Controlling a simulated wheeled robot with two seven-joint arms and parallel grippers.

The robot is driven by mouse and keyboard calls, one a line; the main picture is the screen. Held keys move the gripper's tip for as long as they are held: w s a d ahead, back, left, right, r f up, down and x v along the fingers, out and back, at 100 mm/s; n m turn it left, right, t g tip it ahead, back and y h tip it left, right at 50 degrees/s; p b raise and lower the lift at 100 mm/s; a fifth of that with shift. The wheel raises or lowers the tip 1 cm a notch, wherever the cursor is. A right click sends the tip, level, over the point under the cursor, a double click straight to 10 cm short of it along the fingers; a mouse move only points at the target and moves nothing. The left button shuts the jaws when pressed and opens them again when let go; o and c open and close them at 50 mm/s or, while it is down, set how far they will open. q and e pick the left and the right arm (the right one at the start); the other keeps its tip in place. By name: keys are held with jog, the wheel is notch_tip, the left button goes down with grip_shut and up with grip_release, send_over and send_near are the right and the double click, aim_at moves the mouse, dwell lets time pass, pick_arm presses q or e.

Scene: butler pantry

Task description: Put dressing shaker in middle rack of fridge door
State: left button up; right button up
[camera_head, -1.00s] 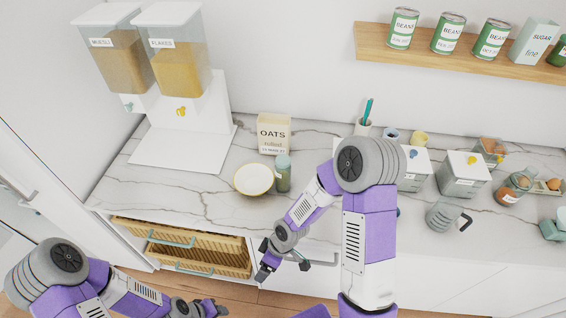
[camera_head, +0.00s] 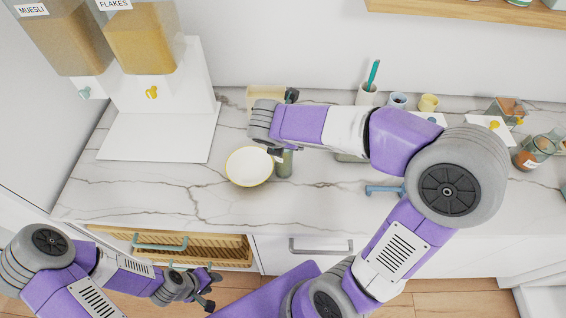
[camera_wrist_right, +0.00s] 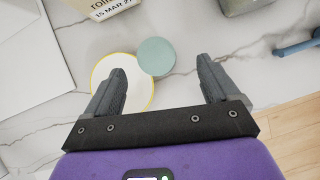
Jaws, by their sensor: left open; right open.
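The dressing shaker (camera_head: 285,163) stands upright on the marble counter, just right of a cream bowl (camera_head: 248,168). My right wrist hides its upper part in the head view. In the right wrist view, its round teal lid (camera_wrist_right: 154,57) shows from above, beyond and between the open, empty fingers of my right gripper (camera_wrist_right: 160,80). It does not appear gripped. My left gripper (camera_head: 212,290) is open and empty, low in front of the drawers. The fridge door's middle rack is not visible.
An oats box (camera_head: 265,97) stands behind my right wrist. The cereal dispenser's white base (camera_head: 160,135) is at left. A utensil cup (camera_head: 368,94) and small pots stand at the back. An open drawer (camera_head: 200,252) juts out below the counter. The counter front left is clear.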

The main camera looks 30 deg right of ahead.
aim_at(284, 158)
jog(key=x, duration=0.3)
jog(key=shift+a+b, duration=0.2)
jog(key=shift+b, duration=0.2)
jog(key=b+x, duration=0.1)
jog(key=x, duration=0.4)
jog(key=shift+a+f+b, duration=0.1)
jog(key=shift+b, duration=0.3)
jog(key=shift+w+f, duration=0.15)
jog(key=shift+f, duration=0.1)
